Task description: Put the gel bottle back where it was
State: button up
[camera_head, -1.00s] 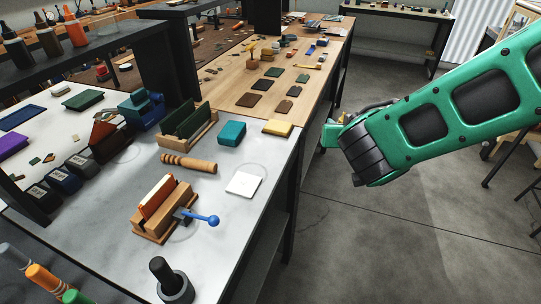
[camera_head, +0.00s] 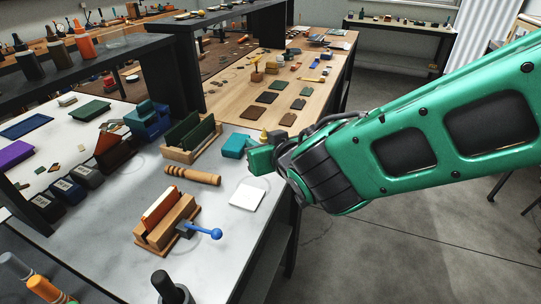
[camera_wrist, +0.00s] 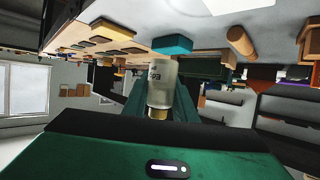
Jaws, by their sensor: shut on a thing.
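My gripper (camera_head: 262,157) is over the right edge of the white-topped bench, beside a teal block (camera_head: 234,146). In the wrist view my gripper (camera_wrist: 161,100) is shut on the gel bottle (camera_wrist: 162,82), a pale, cloudy bottle with dark lettering and a gold-coloured end toward the palm. The lettering appears upside down in this view. The bottle cannot be made out in the head view.
Dark, olive and orange bottles (camera_head: 85,43) stand on the raised black shelf (camera_head: 70,72), beside a clear dish (camera_head: 117,40). A wooden handle (camera_head: 192,175), white square (camera_head: 247,196) and blue-knobbed wooden fixture (camera_head: 168,222) occupy the bench. Open floor lies right.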

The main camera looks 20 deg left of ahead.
jog(key=w+f, duration=0.1)
jog(key=w, duration=0.1)
jog(key=w+f, duration=0.1)
jog(key=w, duration=0.1)
jog(key=w+f, duration=0.1)
jog(key=w, duration=0.1)
jog(key=shift+w+d+f, duration=0.1)
jog(key=shift+w+f, duration=0.1)
jog(key=shift+f, duration=2.2)
jog(key=shift+f, duration=0.1)
jog(key=o, duration=1.1)
jog(key=shift+c, duration=0.2)
jog(key=v, duration=1.2)
